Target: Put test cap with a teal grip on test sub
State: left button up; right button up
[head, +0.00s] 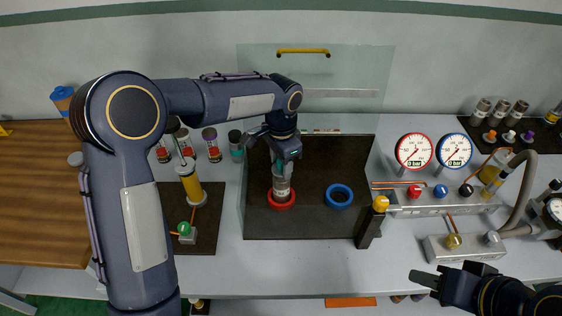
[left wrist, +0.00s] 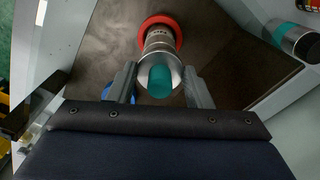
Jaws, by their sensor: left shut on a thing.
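The test cap with a teal grip (head: 282,163) is at the top of the sub, held by my left gripper (head: 284,158). In the left wrist view the teal grip (left wrist: 160,81) is between the two fingers, with the cap's silver rim in line with the sub (left wrist: 158,37). I cannot tell whether the cap is fully seated. My right gripper (head: 428,276) is empty at the lower right, its fingers seemingly apart.
An empty blue ring (head: 339,196) lies right of the red ring. A clear shield (head: 350,75) with a yellow handle stands behind. Gauges (head: 411,150) and several capped cylinders (head: 213,145) stand around.

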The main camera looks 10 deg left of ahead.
pick_arm(q)
jog(key=shift+f+b, duration=0.75)
jog(key=shift+f, duration=0.5)
jog(key=o, duration=1.1)
notch_tip(320, 180, up, 8)
jog(key=shift+f+b, duration=0.15)
jog(key=shift+b, duration=0.2)
